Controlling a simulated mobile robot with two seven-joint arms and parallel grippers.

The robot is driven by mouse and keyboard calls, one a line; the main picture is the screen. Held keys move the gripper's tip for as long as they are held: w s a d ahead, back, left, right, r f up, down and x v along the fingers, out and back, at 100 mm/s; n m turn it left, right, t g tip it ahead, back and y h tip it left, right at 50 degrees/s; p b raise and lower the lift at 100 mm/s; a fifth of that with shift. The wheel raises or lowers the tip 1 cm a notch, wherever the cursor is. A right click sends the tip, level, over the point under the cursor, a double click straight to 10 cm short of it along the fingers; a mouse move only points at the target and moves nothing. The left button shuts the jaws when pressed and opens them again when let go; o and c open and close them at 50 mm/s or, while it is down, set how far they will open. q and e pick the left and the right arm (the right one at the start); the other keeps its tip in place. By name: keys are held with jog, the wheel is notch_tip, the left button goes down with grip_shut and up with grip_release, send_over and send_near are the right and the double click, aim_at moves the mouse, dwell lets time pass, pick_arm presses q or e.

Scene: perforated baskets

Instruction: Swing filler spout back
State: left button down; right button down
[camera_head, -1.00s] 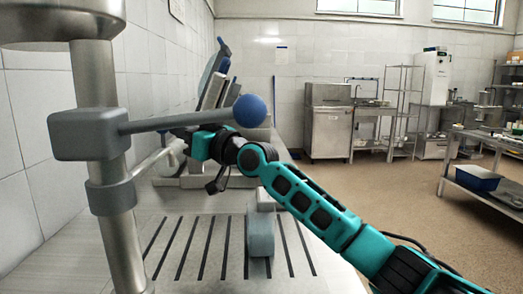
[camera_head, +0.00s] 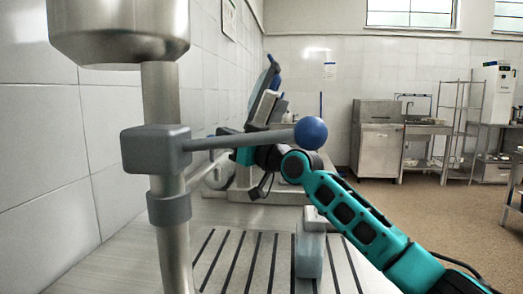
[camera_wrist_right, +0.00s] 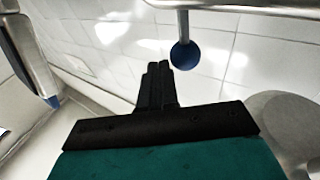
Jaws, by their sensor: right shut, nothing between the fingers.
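A steel column (camera_head: 163,100) stands at the left in the head view, with a grey block (camera_head: 152,150) clamped on it. A grey lever with a blue ball (camera_head: 311,133) reaches right from this block. A short metal pipe (camera_head: 205,178), which looks like the spout, runs from the column below the lever. My right gripper is partly hidden behind the lever in the head view. In the right wrist view its fingers (camera_wrist_right: 157,84) are shut and empty, with a blue ball (camera_wrist_right: 184,55) on a rod beyond them. Contact with the pipe cannot be told. My left gripper is out of view.
A slotted drain surface (camera_head: 235,262) lies below, with a grey upright block (camera_head: 309,255) on it. A tilted panel (camera_head: 263,90) stands behind the gripper. A tiled wall is close at the left. Open floor (camera_head: 405,205) lies to the right.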

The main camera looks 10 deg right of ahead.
notch_tip(320, 180, up, 18)
jog(key=p, duration=0.3)
dwell(0.4)
